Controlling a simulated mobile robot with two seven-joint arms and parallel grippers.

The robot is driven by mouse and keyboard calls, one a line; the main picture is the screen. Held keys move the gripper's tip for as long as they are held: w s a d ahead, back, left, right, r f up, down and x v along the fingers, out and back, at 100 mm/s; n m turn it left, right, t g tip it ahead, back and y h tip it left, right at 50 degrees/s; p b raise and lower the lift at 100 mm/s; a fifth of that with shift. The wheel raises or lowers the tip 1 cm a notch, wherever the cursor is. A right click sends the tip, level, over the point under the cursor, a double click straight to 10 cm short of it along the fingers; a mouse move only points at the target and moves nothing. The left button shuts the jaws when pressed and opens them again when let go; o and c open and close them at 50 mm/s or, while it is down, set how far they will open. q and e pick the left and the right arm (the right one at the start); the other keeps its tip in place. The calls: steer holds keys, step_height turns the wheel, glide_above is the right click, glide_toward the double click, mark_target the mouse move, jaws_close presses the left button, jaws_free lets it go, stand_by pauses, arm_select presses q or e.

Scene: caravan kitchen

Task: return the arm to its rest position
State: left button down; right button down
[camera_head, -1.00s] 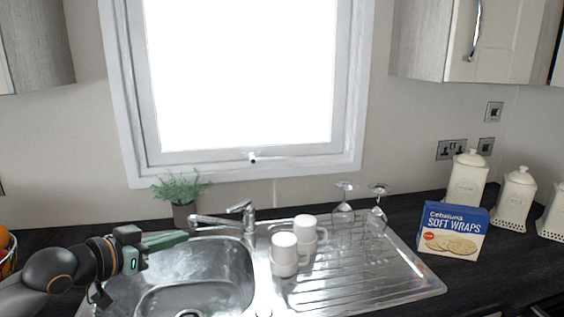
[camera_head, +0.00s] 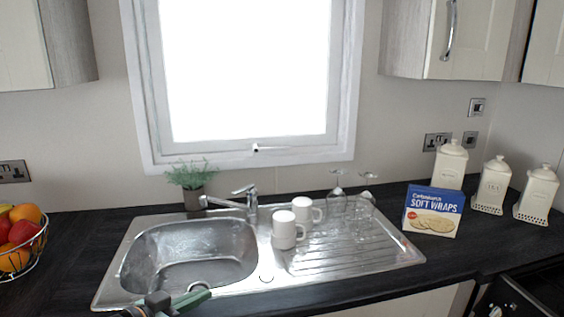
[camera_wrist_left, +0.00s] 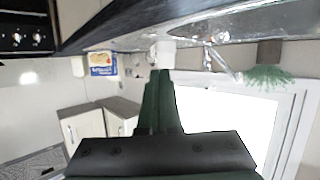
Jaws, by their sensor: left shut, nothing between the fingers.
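My left gripper (camera_head: 190,300) is low at the bottom edge of the head view, in front of the sink's front rim. Its green fingers are together with nothing between them. In the left wrist view the shut fingers (camera_wrist_left: 160,95) point forward, and the scene there is upside down. The steel sink (camera_head: 190,255) lies behind the gripper, with its basin empty. My right gripper is not in view.
Two white mugs (camera_head: 284,232) and upturned wine glasses (camera_head: 338,207) stand by the drainer. The tap (camera_head: 245,203) and a potted plant (camera_head: 190,178) are behind the basin.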

arm_select(q)
steer(key=s+d+f+n+y, duration=0.1)
steer(key=s+f, duration=0.4)
steer(key=f, duration=0.3)
steer(key=s+d+f+n+y, duration=0.1)
steer(key=s+f, duration=0.4)
steer(key=f, duration=0.2)
steer(key=s+a+f+n+g+y, duration=0.1)
steer(key=s+f, duration=0.5)
steer(key=s, duration=0.2)
steer(key=s+f+g+y, duration=0.1)
steer(key=s+f+y, duration=0.1)
steer(key=s+f, duration=0.4)
steer(key=shift+s+a+n+g+p, duration=0.3)
steer(key=shift+s+a+n+p, duration=0.1)
steer(key=shift+s, duration=0.7)
